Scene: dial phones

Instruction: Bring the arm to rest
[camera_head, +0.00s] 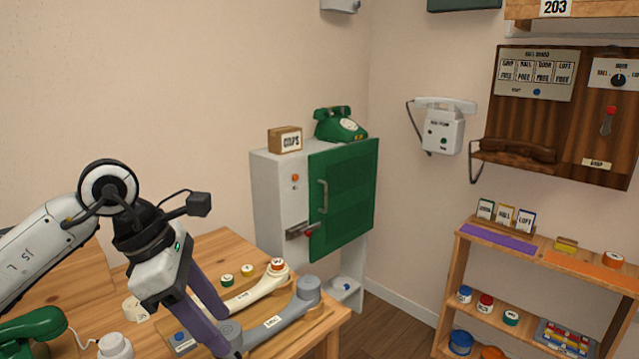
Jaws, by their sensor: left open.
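My left arm comes in from the left over the wooden table (225,247). Its gripper (229,332) points down and to the right with its two purple fingers apart. In the picture the near end of a grey handset (285,323) shows between the fingertips; I cannot tell whether they touch it. The handset lies on a wooden board beside a cream handset (255,291). My right gripper is not in view.
A green telephone (30,325) and a white knob-like piece (115,345) are at the lower left. A grey cabinet with a green door (343,195) stands behind the table. A shelf (540,262) with small jars is at the right. Open floor lies between.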

